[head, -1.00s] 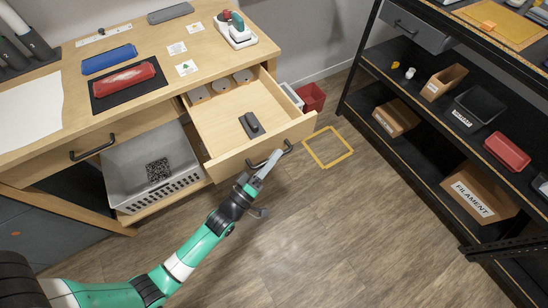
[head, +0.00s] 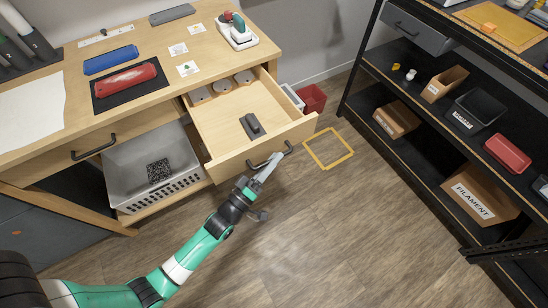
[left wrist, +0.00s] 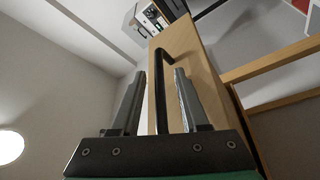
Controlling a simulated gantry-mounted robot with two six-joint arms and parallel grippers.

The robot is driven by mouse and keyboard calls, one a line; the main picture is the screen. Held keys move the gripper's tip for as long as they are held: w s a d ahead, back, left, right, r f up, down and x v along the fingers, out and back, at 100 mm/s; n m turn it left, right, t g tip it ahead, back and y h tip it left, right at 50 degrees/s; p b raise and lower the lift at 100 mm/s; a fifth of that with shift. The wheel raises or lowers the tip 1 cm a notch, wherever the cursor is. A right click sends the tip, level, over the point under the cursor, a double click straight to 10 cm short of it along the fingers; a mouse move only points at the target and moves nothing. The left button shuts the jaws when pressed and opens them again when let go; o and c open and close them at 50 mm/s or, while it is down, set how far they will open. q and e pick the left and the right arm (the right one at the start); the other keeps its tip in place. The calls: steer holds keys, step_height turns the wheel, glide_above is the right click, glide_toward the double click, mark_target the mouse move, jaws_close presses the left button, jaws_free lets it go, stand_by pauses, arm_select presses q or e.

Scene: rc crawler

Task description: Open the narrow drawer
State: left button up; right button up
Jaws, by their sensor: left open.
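The narrow drawer (head: 238,152) stands pulled well out of the wooden workbench, and its inside shows. A dark grey block-shaped object (head: 252,125) lies in it, with several round-topped pieces (head: 222,86) at its back. The drawer's black bar handle (head: 287,150) is on its front. My left gripper (head: 270,164) is at this handle. In the left wrist view the handle (left wrist: 160,85) runs between the two open fingers of the gripper (left wrist: 158,78), with gaps visible on both sides. My right gripper is not in view.
A wider drawer with a black handle (head: 93,147) is at the left, by a grey crate (head: 150,185). A red bin (head: 312,98) and a yellow floor outline (head: 328,148) lie to the right. A black shelf (head: 420,150) stands further right. The floor in front is clear.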

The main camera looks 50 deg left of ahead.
arm_select(q)
steer(key=v, duration=1.1)
